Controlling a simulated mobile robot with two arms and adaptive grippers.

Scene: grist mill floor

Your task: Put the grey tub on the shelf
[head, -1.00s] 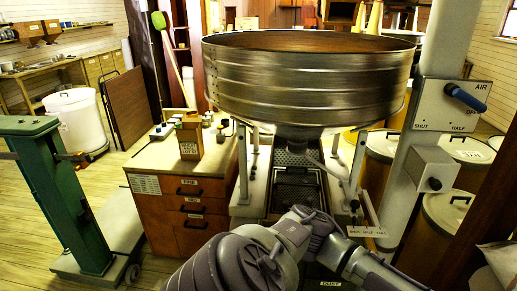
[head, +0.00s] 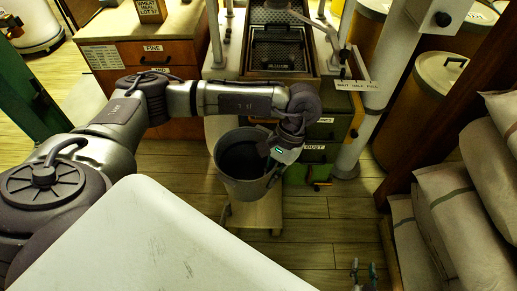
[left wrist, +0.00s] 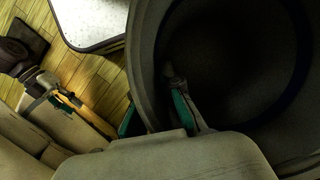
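The grey tub (head: 238,185) is a round, open-topped bucket, dark inside. In the head view it is near the middle, above a low pale wooden stand (head: 262,215); I cannot tell whether it touches the stand. My left gripper (head: 270,165) is at the tub's right rim. In the left wrist view the tub's wall (left wrist: 147,60) passes between its two fingers (left wrist: 156,112), one inside and one outside, and they look closed on it. My right gripper (head: 364,270) shows at the bottom of the head view, its fingertips apart and empty. I cannot make out the shelf.
Stacked pale sacks (head: 450,205) lie on the right. A lidded bin (head: 438,75) stands behind them. A drawer cabinet (head: 155,55) and a grey post (head: 395,75) are behind the tub. Bare plank floor (head: 335,225) lies right of the stand.

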